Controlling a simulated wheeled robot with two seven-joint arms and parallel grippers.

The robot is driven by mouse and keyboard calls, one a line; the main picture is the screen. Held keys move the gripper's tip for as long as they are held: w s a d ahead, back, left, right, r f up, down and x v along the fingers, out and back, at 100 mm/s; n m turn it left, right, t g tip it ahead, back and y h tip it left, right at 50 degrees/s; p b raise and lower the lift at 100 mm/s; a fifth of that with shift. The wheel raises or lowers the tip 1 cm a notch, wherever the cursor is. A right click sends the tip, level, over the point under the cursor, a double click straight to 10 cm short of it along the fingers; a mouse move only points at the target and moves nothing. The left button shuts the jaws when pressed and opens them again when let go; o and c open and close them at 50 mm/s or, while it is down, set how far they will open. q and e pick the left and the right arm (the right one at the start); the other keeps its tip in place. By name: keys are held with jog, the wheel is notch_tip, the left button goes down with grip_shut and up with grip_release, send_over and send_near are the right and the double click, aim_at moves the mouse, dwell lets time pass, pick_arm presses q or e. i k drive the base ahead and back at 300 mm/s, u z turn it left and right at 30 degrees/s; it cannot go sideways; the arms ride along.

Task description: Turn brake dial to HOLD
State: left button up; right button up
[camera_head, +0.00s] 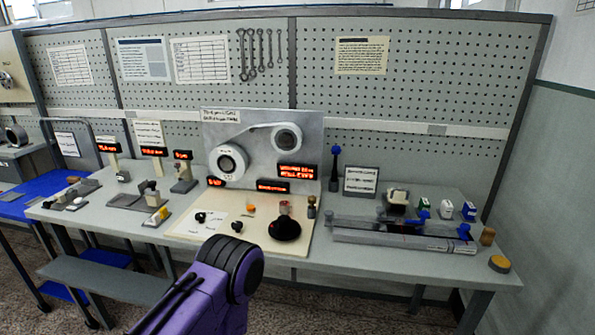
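A cream control panel (185,231) lies on the bench under the grey winding unit (245,120). It carries a small black knob (200,217) beside a white label, and a second black knob (237,226) to its right. An orange button (250,209) and a black dome-shaped piece (285,230) with a reddish cylinder behind or on it are further right. I cannot tell which of these is the brake dial; the HOLD mark is too small to read. A purple and black link of my arm rises at the bottom centre, in front of the panel. Neither gripper's fingertips show.
The winding unit has two round reels and lit red displays (297,170). A long grey rail fixture (400,237) with blue-knobbed parts fills the right of the bench. A yellow-topped button (500,264) sits near the front right edge. Several small devices stand left.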

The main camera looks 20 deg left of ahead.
aim_at(200, 217)
jog(key=u, duration=1.25)
jog(key=i, duration=0.05)
jog(key=u, duration=0.05)
